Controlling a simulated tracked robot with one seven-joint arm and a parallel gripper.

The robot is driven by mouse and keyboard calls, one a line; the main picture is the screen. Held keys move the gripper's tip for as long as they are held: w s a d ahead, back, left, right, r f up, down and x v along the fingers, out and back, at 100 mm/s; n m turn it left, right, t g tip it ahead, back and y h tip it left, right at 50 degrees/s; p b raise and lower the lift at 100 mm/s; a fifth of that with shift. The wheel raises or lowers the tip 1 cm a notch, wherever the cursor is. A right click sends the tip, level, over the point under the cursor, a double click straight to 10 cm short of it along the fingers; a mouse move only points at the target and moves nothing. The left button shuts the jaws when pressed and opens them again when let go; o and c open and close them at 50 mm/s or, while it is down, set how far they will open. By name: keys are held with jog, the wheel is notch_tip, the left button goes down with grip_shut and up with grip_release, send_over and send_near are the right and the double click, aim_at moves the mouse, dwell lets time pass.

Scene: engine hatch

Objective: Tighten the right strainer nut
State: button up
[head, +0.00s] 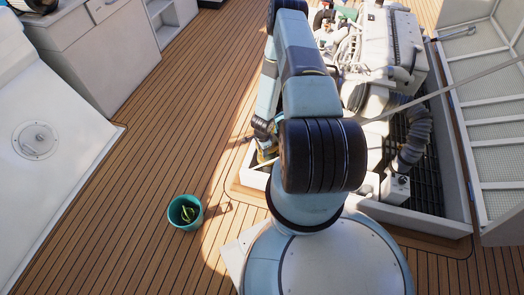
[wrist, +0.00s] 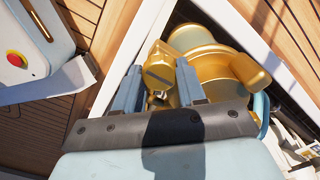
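In the wrist view, a golden brass strainer (wrist: 232,68) with a round body and lugs fills the upper middle. A slotted brass piece (wrist: 159,72), possibly the nut, shows at its left, just beyond and between my fingertips. My gripper (wrist: 161,64) has its two blue-grey fingers apart, one on each side of this brass. I cannot tell whether either finger touches it. In the head view, a bit of brass (head: 266,152) shows left of my arm at the hatch edge; my arm hides most of the gripper and strainer there.
The open engine hatch (head: 457,205) has a pale rim, with the engine (head: 388,48) inside and a raised hatch lid (head: 490,115) at right. A teal bucket (head: 185,212) stands on the wooden deck (head: 150,150). A panel with a red and yellow knob (wrist: 15,59) is at left.

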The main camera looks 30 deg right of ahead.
jog(key=o, duration=0.4)
jog(key=shift+o, duration=0.2)
notch_tip(320, 180, up, 14)
jog(key=shift+f, duration=0.15)
dwell(0.5)
dwell(0.4)
